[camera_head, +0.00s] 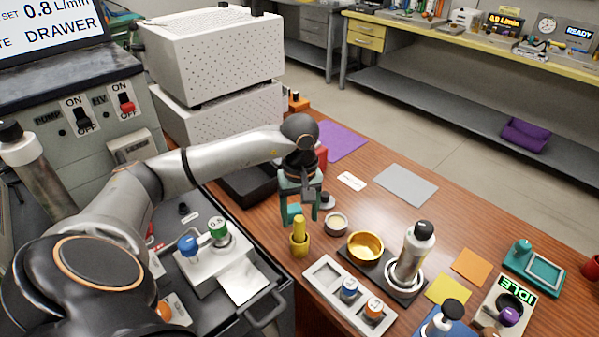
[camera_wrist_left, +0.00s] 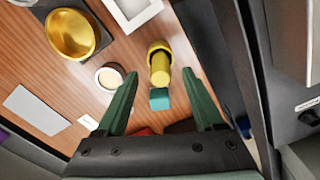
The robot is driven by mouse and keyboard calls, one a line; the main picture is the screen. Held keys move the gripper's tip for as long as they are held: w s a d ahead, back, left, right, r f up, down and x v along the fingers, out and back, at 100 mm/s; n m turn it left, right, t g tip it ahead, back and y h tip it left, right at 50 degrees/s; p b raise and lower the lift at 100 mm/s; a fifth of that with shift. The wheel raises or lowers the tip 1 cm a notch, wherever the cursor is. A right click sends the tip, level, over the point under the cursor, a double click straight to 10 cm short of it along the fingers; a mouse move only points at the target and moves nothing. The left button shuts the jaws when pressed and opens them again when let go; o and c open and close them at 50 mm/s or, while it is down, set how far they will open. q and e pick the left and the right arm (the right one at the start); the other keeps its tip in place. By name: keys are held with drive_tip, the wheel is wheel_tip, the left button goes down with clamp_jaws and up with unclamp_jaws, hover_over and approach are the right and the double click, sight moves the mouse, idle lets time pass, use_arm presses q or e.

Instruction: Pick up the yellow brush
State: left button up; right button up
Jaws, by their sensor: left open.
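The yellow brush (camera_head: 299,229) stands upright in a small yellow holder (camera_head: 300,249) on the wooden table, near the table's left edge. In the left wrist view the brush (camera_wrist_left: 161,72) shows a yellow handle with a teal block at its end, and the holder (camera_wrist_left: 158,47) is around its other end. My left gripper (camera_head: 301,211) is open and empty, pointing down just above the brush. In the left wrist view the brush lies between the lines of the two green fingers (camera_wrist_left: 160,76), with gaps on both sides. My right gripper is not in view.
A small round dish (camera_head: 336,223) and a gold bowl (camera_head: 366,248) stand right of the brush. A white tray (camera_head: 322,271) with two small bottles lies in front. A dark cart (camera_head: 263,262) borders the table on the left. A grey mat (camera_head: 406,185) lies farther back.

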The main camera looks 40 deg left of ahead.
sight(299, 227)
use_arm(q)
wheel_tip(299, 227, down, 5)
drive_tip(key=shift+r, duration=0.2)
clamp_jaws()
idle(0.5)
